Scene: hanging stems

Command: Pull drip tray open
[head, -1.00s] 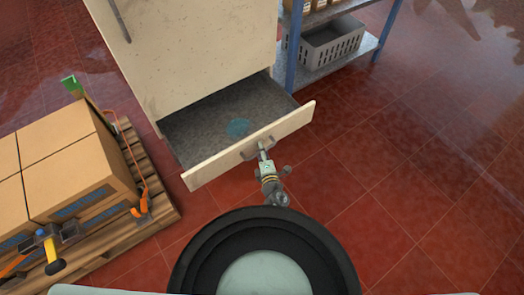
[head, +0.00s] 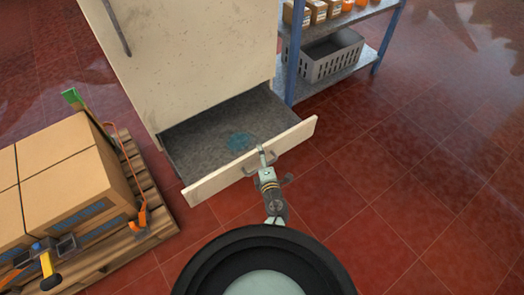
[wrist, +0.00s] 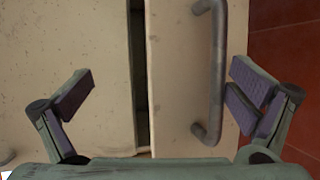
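The drip tray (head: 183,150) is a grey-lined drawer at the bottom of the cream cabinet (head: 195,50). It is pulled well out, and a bluish patch shows on its floor. Its pale front panel (head: 215,180) carries a grey bar handle (head: 245,166), seen along the panel in the wrist view (wrist: 216,75). My gripper (head: 264,152) is at the handle. In the wrist view my gripper (wrist: 160,95) has its fingers wide apart, with the handle between them, close to the right finger. Whether that finger touches the handle I cannot tell.
A wooden pallet (head: 160,222) with strapped cardboard boxes (head: 70,175) stands to the left of the drawer. A blue-framed shelf (head: 300,90) with a grey basket (head: 332,57) stands at the right back. The red tiled floor to the right is clear.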

